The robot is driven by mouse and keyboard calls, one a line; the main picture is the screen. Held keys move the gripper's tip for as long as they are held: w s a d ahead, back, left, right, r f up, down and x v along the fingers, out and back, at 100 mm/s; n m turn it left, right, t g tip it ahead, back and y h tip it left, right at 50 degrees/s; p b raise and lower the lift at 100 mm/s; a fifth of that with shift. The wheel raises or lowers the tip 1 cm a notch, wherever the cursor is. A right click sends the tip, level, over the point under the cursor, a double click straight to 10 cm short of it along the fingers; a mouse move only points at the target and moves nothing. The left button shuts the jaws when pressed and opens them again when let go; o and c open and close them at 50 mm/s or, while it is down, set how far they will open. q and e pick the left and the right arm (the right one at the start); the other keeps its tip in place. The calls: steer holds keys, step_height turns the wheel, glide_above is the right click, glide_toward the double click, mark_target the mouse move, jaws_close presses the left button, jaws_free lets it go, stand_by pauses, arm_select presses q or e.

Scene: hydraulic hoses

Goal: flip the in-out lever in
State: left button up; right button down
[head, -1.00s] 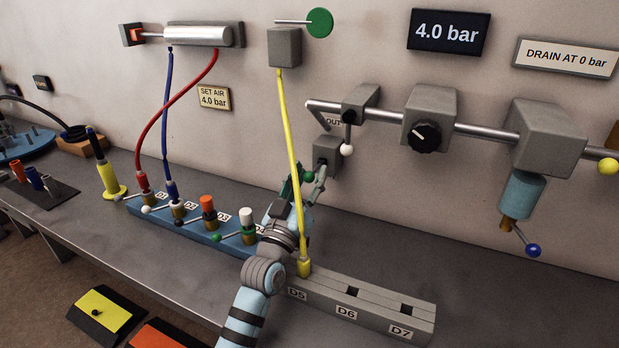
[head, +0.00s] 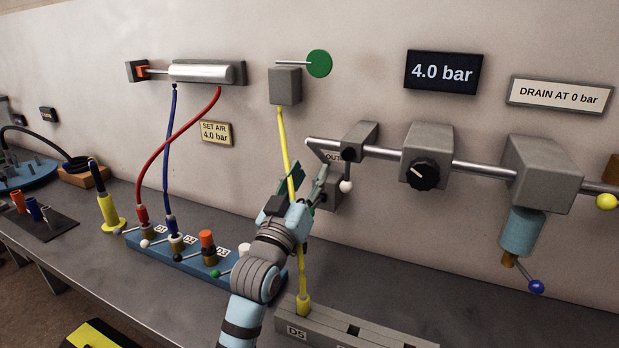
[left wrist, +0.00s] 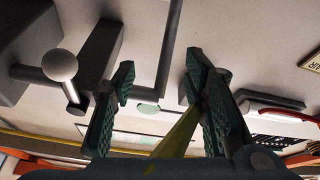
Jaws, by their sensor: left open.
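The wall label reading OUT (head: 332,156) is partly covered by my left gripper. Below it a grey box (head: 330,196) sits on the wall, half hidden by the fingers. The lever with a green ball beside this box is not visible now. My left gripper (head: 298,186) is open in front of the box, its fingers raised toward the wall. In the left wrist view the two green fingers (left wrist: 161,84) are spread, with no lever seen gripped between them. The yellow hose (head: 284,150) passes close to the gripper; in the left wrist view it (left wrist: 180,132) shows near the right finger.
A white-ball lever (head: 346,186) hangs from the pipe valve just right of my gripper; it also shows in the left wrist view (left wrist: 60,66). A regulator with black knob (head: 425,177) is farther right. The hose manifold (head: 340,328) lies below. The pressure display (head: 443,72) reads 4.0 bar.

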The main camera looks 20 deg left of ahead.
arm_select(q)
steer(key=s+f+m+g+p, duration=0.2)
steer(key=s+f+m+p, duration=0.1)
steer(key=s+f+p, duration=0.25)
steer(key=m+g+y+p, duration=0.1)
steer(key=m+g+p, duration=0.1)
steer(key=p, duration=0.2)
glide_toward(314, 207)
steer(key=w, duration=0.2)
steer(key=w+b, duration=0.1)
steer(key=w, duration=0.5)
steer(key=shift+a+f, duration=0.2)
steer(key=shift+a, duration=0.05)
steer(key=shift+c, duration=0.3)
jaws_close()
